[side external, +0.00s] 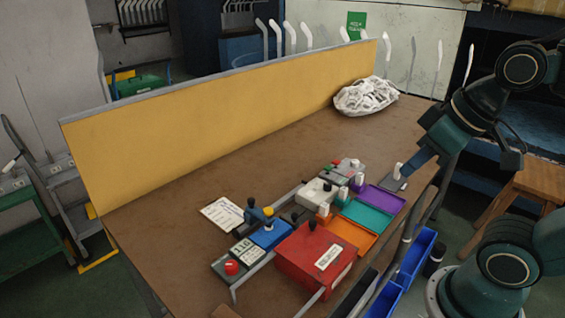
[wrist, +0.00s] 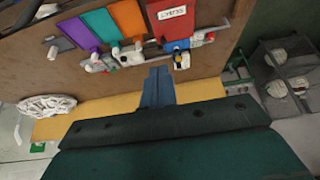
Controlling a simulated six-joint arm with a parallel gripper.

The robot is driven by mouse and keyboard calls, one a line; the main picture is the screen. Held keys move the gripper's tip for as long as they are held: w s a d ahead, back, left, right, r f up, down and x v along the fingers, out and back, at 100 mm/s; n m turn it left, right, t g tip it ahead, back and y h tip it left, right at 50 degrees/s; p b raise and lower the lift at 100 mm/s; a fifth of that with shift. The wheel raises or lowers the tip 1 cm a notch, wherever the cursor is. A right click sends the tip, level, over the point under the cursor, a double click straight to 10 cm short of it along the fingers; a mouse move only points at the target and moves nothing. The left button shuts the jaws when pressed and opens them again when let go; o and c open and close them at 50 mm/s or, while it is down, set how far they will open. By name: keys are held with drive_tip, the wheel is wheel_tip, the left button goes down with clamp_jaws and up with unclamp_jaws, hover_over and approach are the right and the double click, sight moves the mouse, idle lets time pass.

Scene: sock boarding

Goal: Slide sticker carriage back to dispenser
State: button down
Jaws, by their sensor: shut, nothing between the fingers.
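My gripper (side external: 409,171) is shut and empty at the right end of the bench, close to a grey pad with a white upright piece. In the wrist view its blue fingers (wrist: 158,72) are together and point toward the row of devices. A blue block with a dark knob (side external: 268,236) sits by a metal rail left of a red box (side external: 306,262) with a white label. A white block with a dark knob (side external: 315,192) stands farther along; it also shows in the wrist view (wrist: 131,54). I cannot tell for sure which parts are the sticker carriage and dispenser.
Orange (side external: 343,238), teal (side external: 367,218) and purple (side external: 381,199) trays line the bench's near edge. A yellow panel (side external: 220,130) walls the back. A white bundle (side external: 366,97) lies at the far end.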

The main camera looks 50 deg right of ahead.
idle(0.4)
drive_tip(key=c, duration=1.3)
unclamp_jaws()
drive_tip(key=shift+w+r, duration=0.15)
drive_tip(key=shift+w, duration=0.05)
drive_tip(key=w+a+r+n+g, duration=0.1)
drive_tip(key=w+n, duration=0.2)
drive_tip(key=w, duration=0.6)
drive_tip(key=w+a+r+n+g, duration=0.1)
drive_tip(key=w+r+n+g, duration=0.15)
drive_tip(key=w, duration=0.65)
drive_tip(key=w+a+f+n+g, duration=0.1)
drive_tip(key=w+f+n, duration=0.2)
drive_tip(key=w+f, duration=0.3)
drive_tip(key=w+a+f+n+g, duration=0.1)
drive_tip(key=w+f+n, duration=0.3)
drive_tip(key=w+f, duration=0.3)
drive_tip(key=w, duration=0.4)
drive_tip(key=shift+w+a, duration=0.25)
drive_tip(key=shift+w, duration=0.15)
drive_tip(key=shift+f, duration=0.1)
